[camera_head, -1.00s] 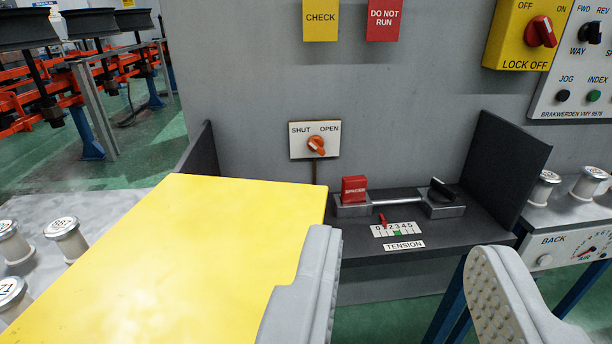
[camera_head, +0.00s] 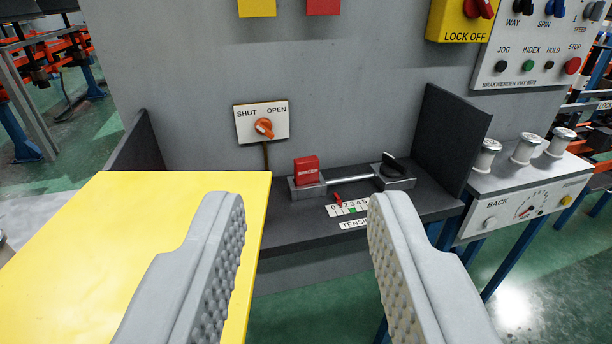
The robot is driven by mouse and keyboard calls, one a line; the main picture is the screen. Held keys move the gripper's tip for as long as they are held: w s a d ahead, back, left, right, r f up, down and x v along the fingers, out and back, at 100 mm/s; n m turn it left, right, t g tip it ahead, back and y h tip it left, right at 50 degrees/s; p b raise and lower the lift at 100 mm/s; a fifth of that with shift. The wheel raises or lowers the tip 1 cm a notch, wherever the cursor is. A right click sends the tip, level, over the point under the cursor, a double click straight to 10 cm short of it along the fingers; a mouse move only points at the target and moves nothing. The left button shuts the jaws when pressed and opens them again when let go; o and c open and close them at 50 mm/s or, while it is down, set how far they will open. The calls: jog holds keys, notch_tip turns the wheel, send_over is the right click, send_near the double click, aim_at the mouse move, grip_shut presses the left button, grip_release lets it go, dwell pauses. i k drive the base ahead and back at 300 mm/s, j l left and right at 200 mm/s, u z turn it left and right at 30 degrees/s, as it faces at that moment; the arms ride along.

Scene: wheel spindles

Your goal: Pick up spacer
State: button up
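The spacer is a small red block (camera_head: 307,170) with a white label, sitting on the left grey block of the tension fixture on a dark shelf. A thin rod runs from there to a right grey block with a black lever (camera_head: 396,163). My gripper (camera_head: 305,205) is open and empty, its two grey textured fingers wide apart. In the picture the spacer shows between and beyond the fingertips, with a gap in front of it.
A large yellow panel (camera_head: 130,250) fills the lower left, beside my left finger. Dark side plates (camera_head: 450,140) bound the shelf (camera_head: 340,222). A SHUT/OPEN switch (camera_head: 262,122) is on the grey wall behind. A BACK panel with several spools (camera_head: 523,149) stands at right.

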aim_at(306, 170)
jog(key=u, duration=0.65)
jog(key=i+l+u, duration=0.1)
jog(key=l+u, duration=0.3)
jog(key=l, duration=0.25)
jog(key=l+u, duration=0.4)
jog(key=l, duration=0.2)
jog(key=l+u, duration=0.4)
jog(key=l, duration=0.25)
jog(key=k+l, duration=0.1)
jog(key=l, duration=0.85)
jog(key=k+l+u, duration=0.1)
jog(key=l, duration=0.35)
jog(key=k+l, duration=0.15)
jog(key=l, duration=0.3)
jog(key=k+l, duration=0.1)
jog(key=l, duration=0.35)
